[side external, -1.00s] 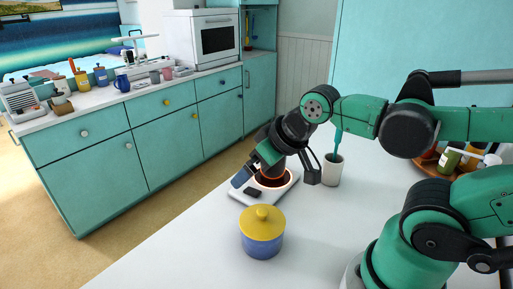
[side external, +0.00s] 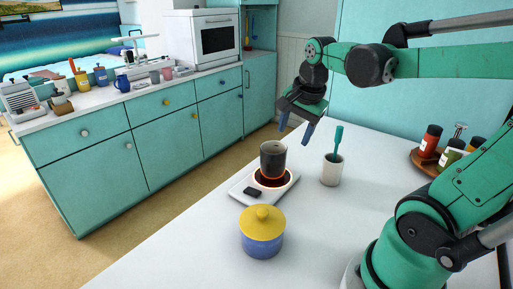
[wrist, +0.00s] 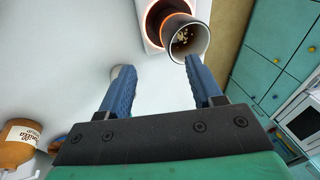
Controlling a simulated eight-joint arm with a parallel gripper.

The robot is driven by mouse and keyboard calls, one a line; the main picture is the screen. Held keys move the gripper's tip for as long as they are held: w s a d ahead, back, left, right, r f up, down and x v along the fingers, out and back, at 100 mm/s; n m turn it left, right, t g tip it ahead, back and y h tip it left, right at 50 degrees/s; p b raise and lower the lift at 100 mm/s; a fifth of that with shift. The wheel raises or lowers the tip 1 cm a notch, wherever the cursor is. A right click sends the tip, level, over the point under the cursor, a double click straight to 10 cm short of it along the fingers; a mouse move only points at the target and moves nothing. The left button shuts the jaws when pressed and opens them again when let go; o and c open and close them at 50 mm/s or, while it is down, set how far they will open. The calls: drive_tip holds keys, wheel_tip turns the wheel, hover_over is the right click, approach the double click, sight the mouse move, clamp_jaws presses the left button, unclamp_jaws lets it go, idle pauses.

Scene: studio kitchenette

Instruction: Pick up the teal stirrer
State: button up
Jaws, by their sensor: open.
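The teal stirrer (side external: 338,139) stands upright, leaning slightly, in a white cup (side external: 331,173) on the white table. Its lower end is hidden inside the cup. My gripper (side external: 295,132) is open and empty, raised above the table, to the left of the stirrer and apart from it. In the wrist view my gripper (wrist: 158,68) shows two blue fingers spread wide with nothing between them. I cannot make out the stirrer in the wrist view.
A dark mug (side external: 273,158) stands on a glowing hot plate (side external: 240,186) left of the white cup; light bits show inside it in the wrist view. A yellow-lidded blue jar (side external: 262,238) stands in front. A wooden tray (side external: 424,165) with bottles is at the right.

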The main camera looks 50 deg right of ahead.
sight(337, 144)
drive_tip(key=s+d+m+g, duration=0.1)
drive_tip(key=d+m, duration=0.2)
drive_tip(key=m, duration=0.2)
drive_tip(key=s+d+m+g, duration=0.1)
drive_tip(key=s+d+m, duration=0.1)
drive_tip(key=d+m, duration=0.2)
drive_tip(key=s+d+m+y, duration=0.1)
drive_tip(key=s+d+m, duration=0.1)
drive_tip(key=d+m, duration=0.2)
drive_tip(key=shift+s+d+r+m+g, duration=0.1)
drive_tip(key=shift+m+g, duration=0.1)
drive_tip(key=shift+m, duration=0.55)
drive_tip(key=shift+s+d+r+m+g, duration=0.1)
drive_tip(key=shift+m+g, duration=0.1)
drive_tip(key=shift+m, duration=0.55)
drive_tip(key=shift+s+d+f+m, duration=0.1)
drive_tip(key=shift+d+m, duration=0.05)
drive_tip(key=shift+m, duration=0.15)
drive_tip(key=shift+f, duration=2.75)
clamp_jaws()
